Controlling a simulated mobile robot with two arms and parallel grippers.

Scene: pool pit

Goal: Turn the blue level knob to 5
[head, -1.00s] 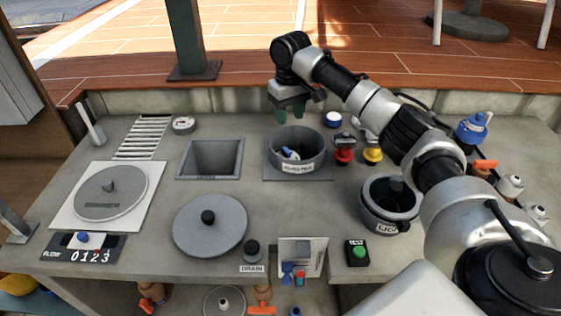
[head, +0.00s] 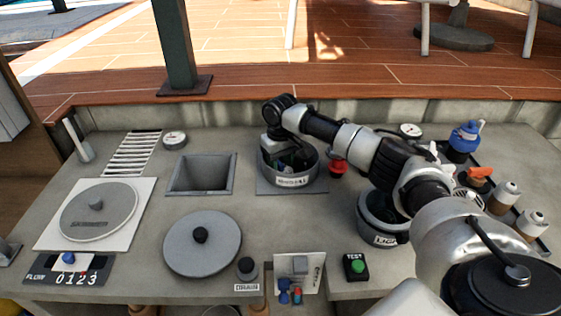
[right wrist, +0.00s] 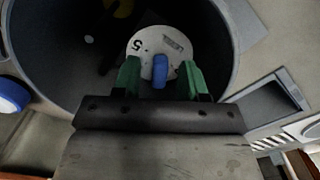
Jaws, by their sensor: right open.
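The blue level knob (right wrist: 160,70) stands on a round white dial (right wrist: 146,48) inside a round dark-walled well. A black "5" is printed on the dial, up and left of the knob. My right gripper (right wrist: 162,80) is open, with its green fingers on either side of the knob and a gap on each side. In the head view the right gripper (head: 287,164) reaches down into the grey round well (head: 311,178), and the arm and the well's wall mostly hide the knob there. My left gripper is not in view.
A square opening (head: 203,172) and a round grey lid (head: 205,258) are left of the well. A red-topped valve (head: 337,168) and a dark pot (head: 372,226) stand to its right.

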